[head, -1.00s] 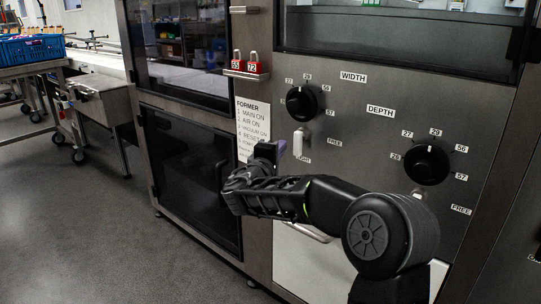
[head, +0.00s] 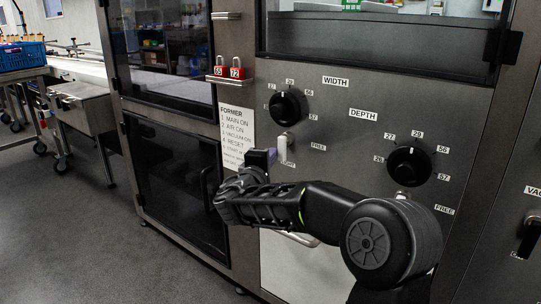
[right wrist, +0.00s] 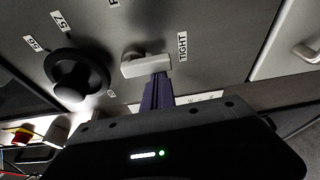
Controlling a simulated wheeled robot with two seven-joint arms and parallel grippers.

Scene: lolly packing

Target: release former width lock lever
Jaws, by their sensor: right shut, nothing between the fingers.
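The width lock lever is a white handle (head: 282,150) below the black WIDTH dial (head: 287,107). It hangs down from its pivot toward the TIGHT label, with the FREE label (head: 319,147) to its right. My right gripper (head: 271,153) is shut and empty, its purple fingertips just left of the lever. In the right wrist view, the fingertips (right wrist: 158,88) reach up to the lever (right wrist: 146,65) beside the TIGHT label (right wrist: 182,46). They look very near or touching; I cannot tell which. My left gripper is not in view.
The DEPTH dial (head: 409,167) is to the right, with its own FREE label (head: 444,210); my right arm passes below it. Red padlocks (head: 236,73) hang upper left. A FORMER instruction sheet (head: 233,138) is left of the gripper.

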